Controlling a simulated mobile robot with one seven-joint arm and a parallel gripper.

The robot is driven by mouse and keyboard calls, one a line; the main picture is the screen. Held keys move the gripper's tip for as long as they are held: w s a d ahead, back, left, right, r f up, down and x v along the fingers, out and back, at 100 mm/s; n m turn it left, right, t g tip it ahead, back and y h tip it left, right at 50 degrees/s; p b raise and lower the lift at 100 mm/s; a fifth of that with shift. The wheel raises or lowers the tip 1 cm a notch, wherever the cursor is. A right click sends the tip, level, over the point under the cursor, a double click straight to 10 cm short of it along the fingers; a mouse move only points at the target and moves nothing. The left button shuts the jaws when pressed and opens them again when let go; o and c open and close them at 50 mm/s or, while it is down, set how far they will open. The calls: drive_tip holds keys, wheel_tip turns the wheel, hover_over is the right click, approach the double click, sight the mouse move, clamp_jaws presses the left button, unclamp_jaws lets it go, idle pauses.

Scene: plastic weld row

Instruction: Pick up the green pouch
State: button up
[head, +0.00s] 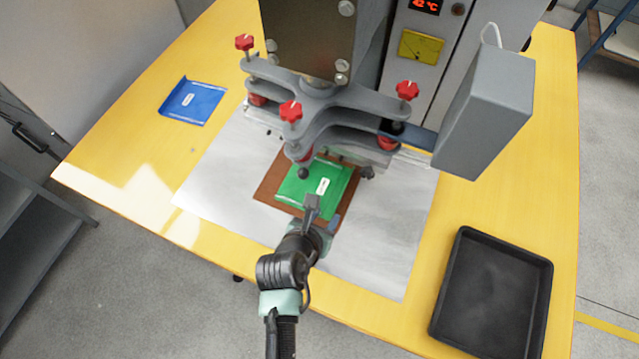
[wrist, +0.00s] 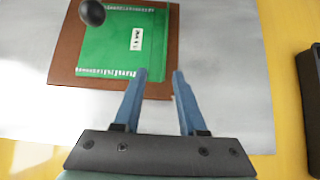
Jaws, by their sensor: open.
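The green pouch (head: 309,187) lies flat on a brown pad under the head of the press, with a small white label on it. In the wrist view the green pouch (wrist: 110,45) is ahead of the fingers, and a dark round knob covers its upper left part. My gripper (head: 318,207) is at the pouch's near edge in the head view. In the wrist view my gripper (wrist: 161,74) is open, its two blue fingers apart with nothing between them. The fingertips are near the pouch's lower right corner. I cannot tell their height above it.
The grey press (head: 330,108) with red knobs stands over the brown pad (head: 266,187). A blue pouch (head: 193,101) lies at the left of the yellow table (head: 125,130). A black tray (head: 493,295) sits at the right. The silver sheet (head: 385,235) around the pad is clear.

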sight(336, 208)
drive_tip(key=x, duration=0.5)
drive_tip(key=shift+d+b, duration=0.4)
drive_tip(key=shift+r, duration=0.1)
clamp_jaws()
